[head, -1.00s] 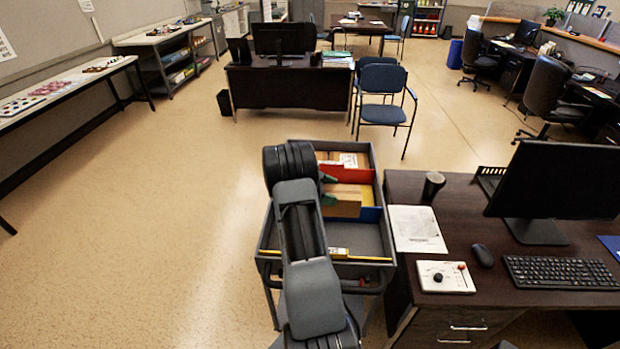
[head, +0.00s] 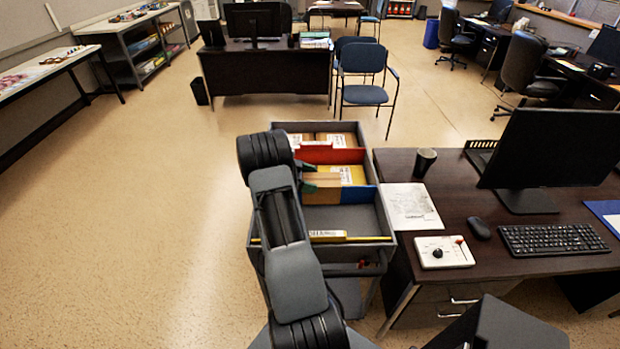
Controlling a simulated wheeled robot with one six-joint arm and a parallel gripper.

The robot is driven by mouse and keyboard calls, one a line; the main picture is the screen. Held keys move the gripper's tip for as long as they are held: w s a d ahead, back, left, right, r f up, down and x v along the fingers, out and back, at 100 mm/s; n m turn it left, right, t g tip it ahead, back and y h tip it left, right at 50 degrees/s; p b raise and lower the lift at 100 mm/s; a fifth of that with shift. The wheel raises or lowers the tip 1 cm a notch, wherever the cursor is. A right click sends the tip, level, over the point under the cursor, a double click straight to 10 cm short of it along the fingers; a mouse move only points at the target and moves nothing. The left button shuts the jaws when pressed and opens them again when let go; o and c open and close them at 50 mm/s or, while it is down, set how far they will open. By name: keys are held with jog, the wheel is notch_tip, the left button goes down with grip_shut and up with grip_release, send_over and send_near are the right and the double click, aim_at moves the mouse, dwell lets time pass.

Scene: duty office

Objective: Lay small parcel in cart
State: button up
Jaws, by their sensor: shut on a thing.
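The cart (head: 387,241) stands left of the desk, its grey tray split by a red divider (head: 330,154) and a blue divider (head: 360,194). A small brown parcel (head: 325,192) is at the middle compartment, just behind the blue divider. My gripper (head: 308,178) is shut on this parcel at its left side; green shows at the grip, and my arm hides part of the jaws. I cannot tell whether the parcel touches the compartment floor. A yellowish parcel with a white label (head: 352,175) lies behind it in the same compartment.
Brown labelled boxes (head: 338,139) fill the back compartment. The front compartment looks largely empty, with a yellow-marked strip (head: 328,236) at its front edge. The desk (head: 462,205) at right holds a cup (head: 425,161), papers, a control box and a monitor. Floor at left is clear.

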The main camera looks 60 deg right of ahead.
jog(key=shift+f+b, duration=2.95)
jog(key=shift+f, duration=2.7)
jog(key=o, duration=1)
jog(key=shift+f, duration=0.1)
notch_tip(320, 180, up, 4)
jog(key=shift+a+f+b, duration=0.1)
jog(key=shift+f+b, duration=0.15)
jog(key=shift+b, duration=0.25)
jog(key=s+a+r, duration=0.8)
jog(key=a+r, duration=0.1)
jog(key=a, duration=0.1)
jog(key=shift+s+a+r+b, duration=0.3)
jog(key=shift+s+a+b, duration=0.1)
jog(key=shift+b, duration=0.05)
